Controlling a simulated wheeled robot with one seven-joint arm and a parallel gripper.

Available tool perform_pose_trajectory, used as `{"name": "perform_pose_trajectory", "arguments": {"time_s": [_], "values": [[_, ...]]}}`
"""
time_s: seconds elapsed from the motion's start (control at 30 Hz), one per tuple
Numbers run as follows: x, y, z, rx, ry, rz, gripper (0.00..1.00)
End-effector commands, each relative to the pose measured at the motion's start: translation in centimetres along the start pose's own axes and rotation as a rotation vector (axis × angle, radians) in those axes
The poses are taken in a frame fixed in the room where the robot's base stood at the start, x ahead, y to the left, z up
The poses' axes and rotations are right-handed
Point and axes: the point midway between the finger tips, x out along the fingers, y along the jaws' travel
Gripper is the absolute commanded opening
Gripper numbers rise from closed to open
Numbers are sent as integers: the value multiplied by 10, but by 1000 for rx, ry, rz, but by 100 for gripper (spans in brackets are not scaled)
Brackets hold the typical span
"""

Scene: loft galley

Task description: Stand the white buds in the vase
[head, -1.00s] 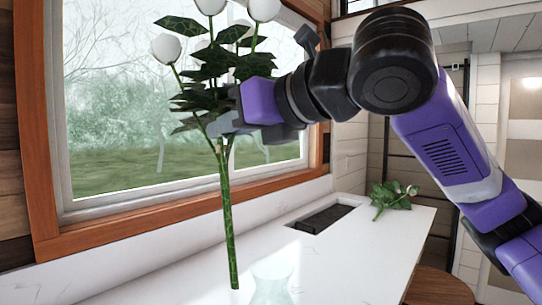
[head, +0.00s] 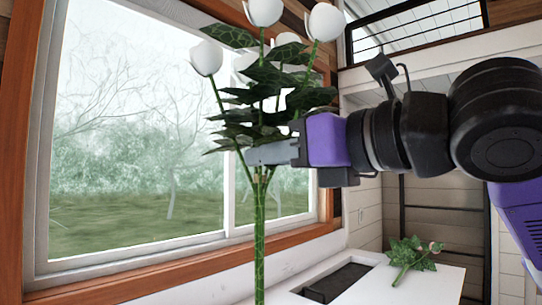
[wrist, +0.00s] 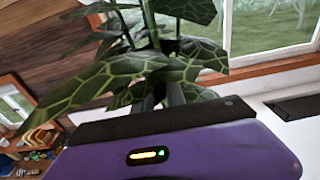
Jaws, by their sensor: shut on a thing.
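The white buds (head: 206,58) are a tall bunch with dark green leaves and long green stems. My gripper (head: 262,158) is shut on the stems just below the leaves and holds the bunch upright in front of the window. The lower stems (head: 260,235) run down past the bottom edge of the head view, so their ends are hidden. In the wrist view, leaves (wrist: 150,75) cover the fingertips, and the buds are out of view. The vase is not in view now.
A white counter (head: 425,287) runs along below the window (head: 130,130). A dark sink (head: 335,283) is set into it. Another leafy sprig with a small pale bud (head: 412,256) lies on the counter at the right, beyond the sink.

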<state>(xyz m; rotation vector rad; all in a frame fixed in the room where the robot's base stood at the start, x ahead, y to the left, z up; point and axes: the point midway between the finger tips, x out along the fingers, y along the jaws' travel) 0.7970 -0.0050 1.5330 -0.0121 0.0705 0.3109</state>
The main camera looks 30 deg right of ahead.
Motion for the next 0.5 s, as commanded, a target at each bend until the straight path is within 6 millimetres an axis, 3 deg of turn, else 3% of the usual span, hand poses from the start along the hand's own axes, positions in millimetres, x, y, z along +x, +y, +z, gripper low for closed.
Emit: {"name": "perform_pose_trajectory", "arguments": {"time_s": [0.5], "values": [[3,0,-35,1,0,-1,0]]}}
